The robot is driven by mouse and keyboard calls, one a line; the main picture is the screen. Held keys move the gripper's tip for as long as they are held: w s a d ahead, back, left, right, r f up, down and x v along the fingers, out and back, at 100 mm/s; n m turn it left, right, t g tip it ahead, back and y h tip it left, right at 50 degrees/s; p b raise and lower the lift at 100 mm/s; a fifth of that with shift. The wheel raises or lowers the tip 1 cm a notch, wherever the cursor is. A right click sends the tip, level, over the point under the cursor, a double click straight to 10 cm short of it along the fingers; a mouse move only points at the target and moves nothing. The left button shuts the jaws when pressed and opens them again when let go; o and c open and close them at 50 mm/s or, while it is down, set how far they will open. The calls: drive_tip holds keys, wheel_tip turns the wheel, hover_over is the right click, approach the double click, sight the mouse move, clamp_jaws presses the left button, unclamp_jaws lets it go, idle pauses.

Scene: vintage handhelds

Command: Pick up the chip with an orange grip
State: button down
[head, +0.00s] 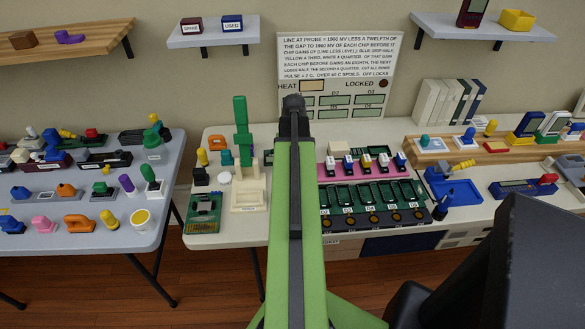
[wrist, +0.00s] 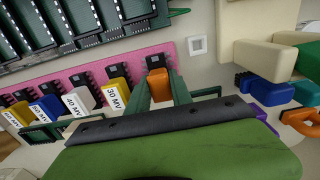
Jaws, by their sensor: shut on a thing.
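In the wrist view, my gripper (wrist: 160,95) has its two dark green fingers closed around the orange grip (wrist: 157,84) of a chip. The chip's dark body (wrist: 153,62) shows just beyond the grip, at the end of a row on a pink strip (wrist: 182,50). I cannot tell whether it still touches the strip. In the head view my arm hides the gripper and the orange chip; the pink strip (head: 372,174) shows right of the arm.
A board of green sockets (head: 372,195) lies in front of the strip. A cream press with a green lever (head: 242,125) stands left of my arm. A sign (head: 338,58) stands behind.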

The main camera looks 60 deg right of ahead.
wheel_tip(320, 180, up, 5)
drive_tip(key=p, duration=0.4)
drive_tip(key=shift+f, duration=0.15)
drive_tip(key=s+d+r+p, duration=0.5)
drive_tip(key=d+r+p, duration=0.1)
drive_tip(key=d, duration=0.4)
drive_tip(key=shift+d+p, duration=0.3)
drive_tip(key=shift+p, duration=0.05)
drive_tip(key=shift+a, duration=0.1)
